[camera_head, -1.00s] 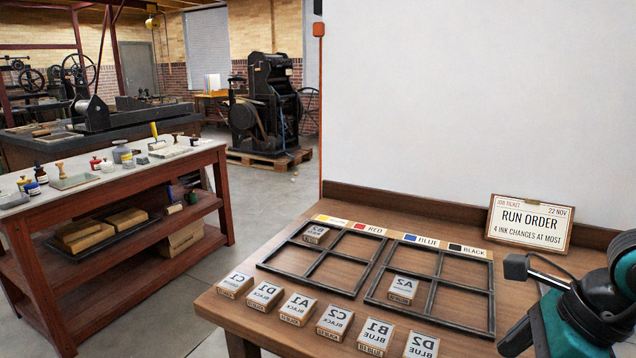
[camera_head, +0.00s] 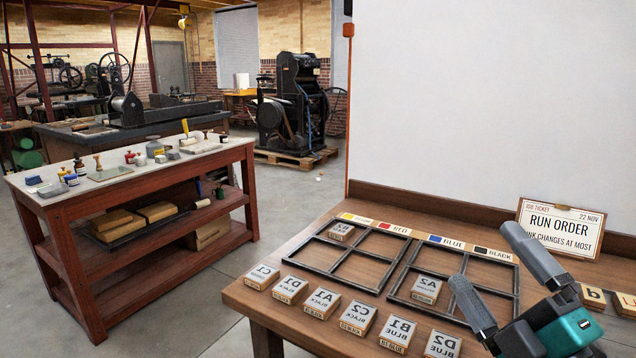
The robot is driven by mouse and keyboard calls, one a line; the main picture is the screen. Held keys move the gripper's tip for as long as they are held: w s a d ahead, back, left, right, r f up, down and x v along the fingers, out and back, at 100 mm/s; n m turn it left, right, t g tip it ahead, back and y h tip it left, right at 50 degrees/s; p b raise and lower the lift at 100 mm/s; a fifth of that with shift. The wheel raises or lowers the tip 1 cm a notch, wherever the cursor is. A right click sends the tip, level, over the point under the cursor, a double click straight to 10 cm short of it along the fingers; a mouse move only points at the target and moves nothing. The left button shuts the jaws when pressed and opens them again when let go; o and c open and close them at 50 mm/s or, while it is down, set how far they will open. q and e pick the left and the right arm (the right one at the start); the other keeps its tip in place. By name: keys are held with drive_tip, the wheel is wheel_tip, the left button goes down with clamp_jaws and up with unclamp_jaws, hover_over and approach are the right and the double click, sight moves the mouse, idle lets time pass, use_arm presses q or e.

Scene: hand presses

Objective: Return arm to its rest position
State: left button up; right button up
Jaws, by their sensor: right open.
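My right gripper (camera_head: 502,282) is at the lower right, over the right part of the wooden table (camera_head: 268,318). Its two grey fingers are spread apart with nothing between them. One finger crosses in front of the right frame (camera_head: 462,264); the other covers part of the job ticket (camera_head: 562,226). Block B3 (camera_head: 341,231) lies in the back left compartment of the left frame (camera_head: 322,262). Block A2 (camera_head: 426,289) lies in the front left compartment of the right frame. My left gripper is not in view.
Several blocks, including C1 (camera_head: 262,277), C2 (camera_head: 358,317) and D2 (camera_head: 441,345), stand in a row along the table's front edge. More blocks (camera_head: 594,297) lie at the far right beside my gripper. A side bench (camera_head: 215,158) with tools stands to the left, across open floor.

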drive_tip(key=s+d+f+m+g+h, duration=0.1)
drive_tip(key=d+f+m+g+h, duration=0.3)
drive_tip(key=f+m, duration=0.35)
drive_tip(key=s+d+f+m+g+h, duration=0.2)
drive_tip(key=f+m+g+h, duration=0.1)
drive_tip(key=f+m+h, duration=0.5)
drive_tip(key=s+a+f+m+g+y, duration=0.1)
drive_tip(key=s+a+f+g+y, duration=0.15)
drive_tip(key=s+f+g, duration=0.35)
drive_tip(key=s+a+f+m+g+y, duration=0.25)
drive_tip(key=s+f+g, duration=0.25)
drive_tip(key=s+f, duration=0.4)
use_arm(q)
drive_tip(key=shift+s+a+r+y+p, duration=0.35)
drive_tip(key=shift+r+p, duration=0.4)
drive_tip(key=shift+p, duration=0.55)
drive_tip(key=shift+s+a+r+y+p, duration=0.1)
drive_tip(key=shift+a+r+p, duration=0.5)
drive_tip(key=shift+p, duration=0.65)
use_arm(e)
drive_tip(key=w+a+f+n+t+y, duration=0.1)
drive_tip(key=w+a+f+t, duration=0.2)
drive_tip(key=w+t, duration=0.4)
drive_tip(key=shift+w+a+n, duration=0.15)
drive_tip(key=shift+a+n, duration=0.15)
